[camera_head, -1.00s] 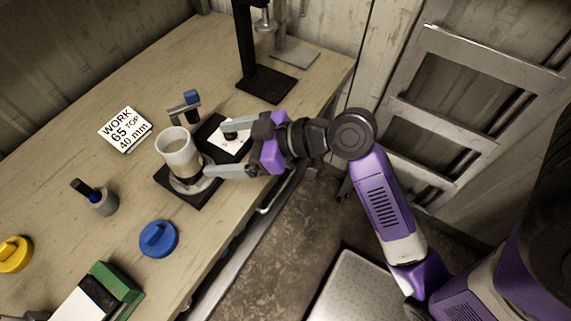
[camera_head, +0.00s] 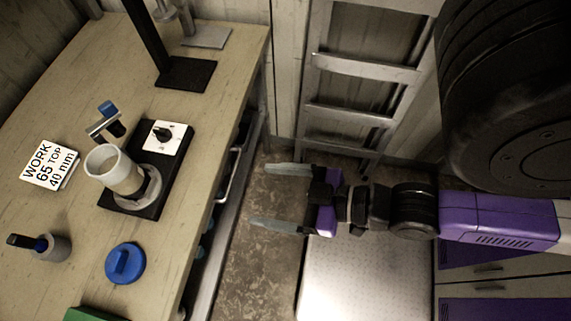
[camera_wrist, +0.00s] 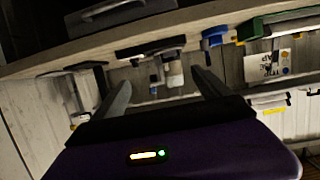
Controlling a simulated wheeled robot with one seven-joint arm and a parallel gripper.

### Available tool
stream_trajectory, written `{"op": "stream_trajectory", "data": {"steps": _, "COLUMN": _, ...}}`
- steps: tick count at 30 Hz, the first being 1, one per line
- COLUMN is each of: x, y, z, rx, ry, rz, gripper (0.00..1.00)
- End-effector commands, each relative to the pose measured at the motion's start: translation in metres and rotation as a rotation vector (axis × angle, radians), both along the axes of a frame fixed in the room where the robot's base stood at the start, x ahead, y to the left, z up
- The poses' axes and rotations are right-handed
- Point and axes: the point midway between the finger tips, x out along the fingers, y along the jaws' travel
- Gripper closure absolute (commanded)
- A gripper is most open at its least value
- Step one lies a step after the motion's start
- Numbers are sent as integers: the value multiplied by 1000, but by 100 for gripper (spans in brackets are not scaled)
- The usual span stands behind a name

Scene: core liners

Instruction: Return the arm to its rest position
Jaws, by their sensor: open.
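My gripper (camera_head: 280,197) is open and empty in the head view. Its two grey fingers point left, toward the bench, and are apart from it, over the floor in front of the bench edge. My arm stretches to the right from it. In the wrist view the gripper's fingers (camera_wrist: 160,95) are spread with nothing between them, facing the bench front. The white cylinder (camera_head: 112,170) stands upright in a round holder on a black base plate (camera_head: 150,208) on the bench.
The wooden bench (camera_head: 60,110) fills the left, with a sign (camera_head: 49,165), a blue cap (camera_head: 125,263), a small pot (camera_head: 52,247) and a black stand (camera_head: 187,74). A metal ladder-like frame (camera_head: 360,115) stands behind. A pale metal top (camera_head: 365,280) lies below my arm.

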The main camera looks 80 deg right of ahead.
Motion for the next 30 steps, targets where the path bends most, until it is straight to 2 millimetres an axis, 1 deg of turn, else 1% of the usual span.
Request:
{"op": "stream_trajectory", "data": {"steps": 1, "x": -12, "y": 5, "z": 5, "rx": 1, "ry": -6, "rz": 11, "gripper": 13}}
{"op": "stream_trajectory", "data": {"steps": 3, "x": -21, "y": 11, "z": 12, "rx": 5, "ry": -25, "rz": 24, "gripper": 13}}
{"op": "stream_trajectory", "data": {"steps": 7, "x": -29, "y": 17, "z": 21, "rx": 9, "ry": -45, "rz": 38, "gripper": 13}}
{"op": "stream_trajectory", "data": {"steps": 30, "x": -30, "y": 18, "z": 22, "rx": 9, "ry": -49, "rz": 39, "gripper": 13}}
